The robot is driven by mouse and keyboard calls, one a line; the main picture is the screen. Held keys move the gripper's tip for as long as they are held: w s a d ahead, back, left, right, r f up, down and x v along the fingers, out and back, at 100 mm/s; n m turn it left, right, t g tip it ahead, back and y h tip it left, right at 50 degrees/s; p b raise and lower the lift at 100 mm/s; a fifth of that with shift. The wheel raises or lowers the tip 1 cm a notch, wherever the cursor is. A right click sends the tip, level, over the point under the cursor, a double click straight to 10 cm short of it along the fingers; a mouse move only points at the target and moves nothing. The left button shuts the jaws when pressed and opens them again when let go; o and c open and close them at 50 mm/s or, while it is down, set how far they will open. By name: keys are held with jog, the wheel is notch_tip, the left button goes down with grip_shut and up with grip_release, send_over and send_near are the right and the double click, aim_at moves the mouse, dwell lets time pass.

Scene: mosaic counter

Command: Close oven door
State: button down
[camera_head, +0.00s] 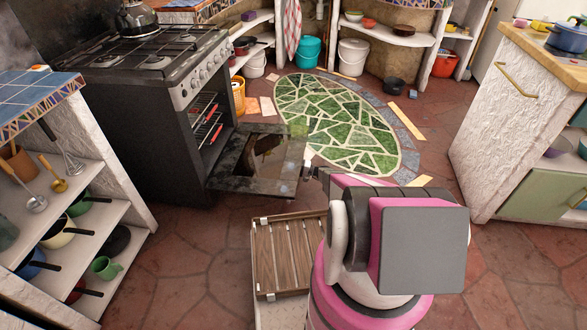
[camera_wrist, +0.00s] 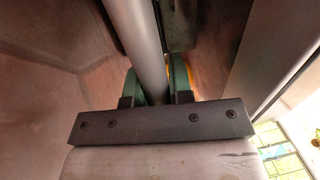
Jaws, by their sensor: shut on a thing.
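The oven (camera_head: 170,105) is part of a dark stove in the head view, with its front opening showing red-handled racks inside. The oven door (camera_head: 262,160) is hinged down, roughly level, with a dark glass pane. In the wrist view, a grey bar, the door's handle (camera_wrist: 140,45), runs between the fingers of my gripper (camera_wrist: 158,82). The green fingers are shut on the handle, one on each side. In the head view my arm's pink and white links hide the gripper and the door's outer edge in part.
A slatted wooden piece (camera_head: 288,255) lies low in front of my arm. A green mosaic oval (camera_head: 335,120) covers the floor behind the door. Open shelves (camera_head: 85,225) stand at left and a white cabinet (camera_head: 500,125) at right. Tiled floor between is mostly free.

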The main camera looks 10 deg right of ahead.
jog(key=r+h, duration=0.1)
jog(key=r, duration=0.4)
jog(key=r+h, duration=0.1)
jog(key=r, duration=0.4)
jog(key=a+r+g+h, duration=0.1)
jog(key=r, duration=0.4)
jog(key=shift+r+h, duration=0.2)
jog(key=shift+h, duration=0.2)
jog(key=w+a+r+g+h, duration=0.15)
jog(key=a+r+h, duration=0.35)
jog(key=r, duration=0.9)
jog(key=w+a+r+h, duration=0.1)
jog(key=w+a+r, duration=0.2)
jog(key=a, duration=0.6)
jog(key=w+a+r+g+h, duration=0.1)
jog(key=w+a+r+h, duration=0.1)
jog(key=a+r, duration=0.5)
jog(key=w+a+r+g+h, duration=0.1)
jog(key=w+a+r, duration=0.3)
jog(key=a, duration=0.7)
jog(key=shift+w+a+r+h, duration=0.3)
jog(key=shift+a+r+h, duration=0.15)
jog(key=shift+r, duration=0.5)
jog(key=c, duration=1)
grip_release()
jog(key=shift+c, duration=0.2)
jog(key=shift+r, duration=0.1)
